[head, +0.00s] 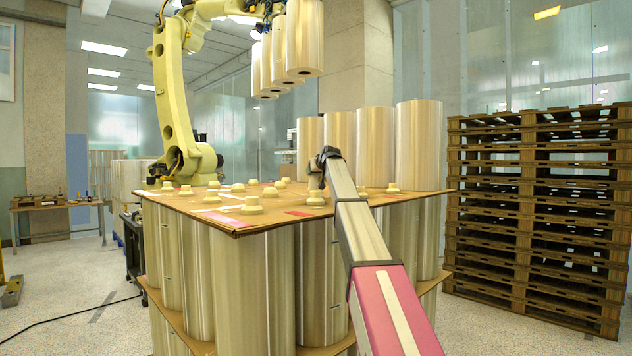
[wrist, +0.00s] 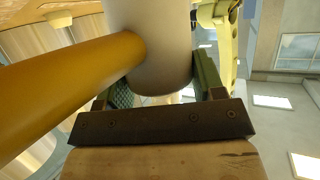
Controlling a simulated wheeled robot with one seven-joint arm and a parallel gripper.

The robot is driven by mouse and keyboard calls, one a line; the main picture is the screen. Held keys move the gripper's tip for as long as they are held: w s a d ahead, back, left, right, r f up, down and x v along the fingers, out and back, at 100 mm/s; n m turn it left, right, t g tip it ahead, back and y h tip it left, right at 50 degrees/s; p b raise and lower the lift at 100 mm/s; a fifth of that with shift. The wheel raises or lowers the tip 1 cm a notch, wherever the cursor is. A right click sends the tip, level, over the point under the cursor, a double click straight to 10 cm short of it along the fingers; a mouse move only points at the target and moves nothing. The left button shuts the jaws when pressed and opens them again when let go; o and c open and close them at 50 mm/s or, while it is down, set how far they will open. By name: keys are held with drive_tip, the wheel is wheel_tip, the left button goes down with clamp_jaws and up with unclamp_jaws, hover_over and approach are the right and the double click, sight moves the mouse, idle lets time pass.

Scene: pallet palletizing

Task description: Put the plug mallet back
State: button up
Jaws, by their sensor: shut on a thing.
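The plug mallet fills much of the wrist view, with a pale grey cylindrical head (wrist: 150,45) and an orange-yellow handle (wrist: 65,82) running off to the left. My gripper (wrist: 163,85) is shut on the mallet's head, one finger on each side. In the head view my gripper (head: 320,168) is at the far end of my outstretched arm, above the brown sheet (head: 345,207) on top of the stacked rolls.
Several cream plugs (head: 251,206) sit on the sheet. Tall rolls (head: 418,145) stand along its back right. A yellow robot arm (head: 172,95) holds rolls (head: 304,38) overhead. Stacked pallets (head: 540,210) stand right. A low table (head: 42,203) with small items is far left; floor is open before it.

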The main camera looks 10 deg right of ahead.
sight(318, 177)
drive_tip(key=shift+f, duration=1.85)
drive_tip(key=shift+f, duration=0.1)
drive_tip(key=o, duration=1.1)
drive_tip(key=shift+o, duration=0.2)
drive_tip(key=v, duration=1.2)
